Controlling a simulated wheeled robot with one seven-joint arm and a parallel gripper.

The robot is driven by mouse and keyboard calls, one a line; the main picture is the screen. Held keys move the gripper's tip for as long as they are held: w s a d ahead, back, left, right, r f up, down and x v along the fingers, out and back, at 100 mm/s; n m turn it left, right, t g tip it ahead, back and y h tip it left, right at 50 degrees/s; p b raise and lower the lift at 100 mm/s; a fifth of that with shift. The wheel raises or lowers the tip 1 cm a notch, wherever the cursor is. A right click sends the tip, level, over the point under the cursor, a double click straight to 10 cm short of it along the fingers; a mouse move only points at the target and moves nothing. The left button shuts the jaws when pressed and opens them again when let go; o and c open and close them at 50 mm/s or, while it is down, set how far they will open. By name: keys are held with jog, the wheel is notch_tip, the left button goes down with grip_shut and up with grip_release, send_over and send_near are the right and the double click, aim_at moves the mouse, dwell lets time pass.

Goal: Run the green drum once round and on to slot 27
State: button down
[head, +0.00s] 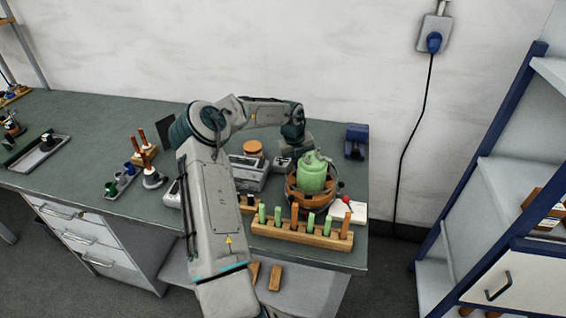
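A green drum (313,173) with a narrower top stands upright in an orange-brown round holder (293,193) near the right end of the bench. The slot numbers are too small to read, so I cannot pick out slot 27. My arm reaches over the bench from the front. Its wrist bends down just behind and left of the drum, and my gripper (290,150) is around there. The fingers are too small and too hidden to tell whether they are open or shut, or whether they touch the drum.
A wooden rack (290,232) with green and brown pegs stands at the bench's front edge, before the drum. A grey box device (248,174) is left of it, a dark blue object (356,140) behind right. A shelf unit (510,170) stands right.

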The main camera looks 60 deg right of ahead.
jog(key=shift+s+d, duration=0.2)
jog(key=shift+s, duration=0.1)
jog(key=c, duration=1.6)
grip_release()
jog(key=shift+w+a, duration=0.1)
notch_tip(320, 180, up, 14)
jog(key=w+a+b, duration=0.1)
jog(key=w+b, duration=0.1)
jog(key=shift+a+f+b, duration=0.15)
jog(key=shift+a+b, duration=0.15)
jog(key=shift+a, duration=0.05)
